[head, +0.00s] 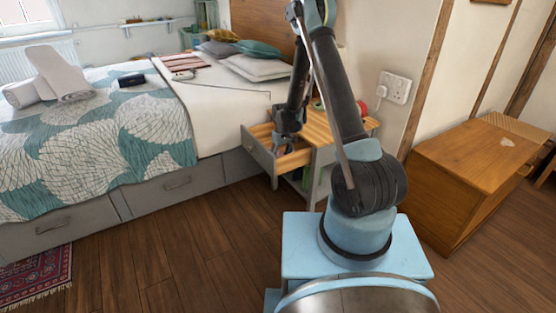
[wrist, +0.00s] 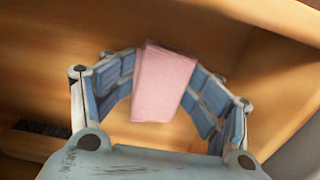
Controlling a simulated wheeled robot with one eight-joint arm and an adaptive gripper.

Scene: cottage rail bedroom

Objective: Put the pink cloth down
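The pink cloth (wrist: 164,84) is a small folded block in the wrist view. My gripper (wrist: 165,72) has its blue segmented fingers curled in against both sides of the cloth, shut on it. In the head view my gripper (head: 289,141) points down into the open drawer (head: 258,157) of the bedside table (head: 345,130). The cloth is hidden in the head view. The drawer's bare wooden inside (wrist: 50,50) fills the wrist view around the cloth. I cannot tell whether the cloth touches the drawer floor.
A dark bristled item (wrist: 42,128) lies at the left in the wrist view. The bed (head: 140,110) stands left of the drawer, close to it. A red object (head: 381,91) sits on the bedside table. A wooden chest (head: 470,175) stands at the right. The floor in front is clear.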

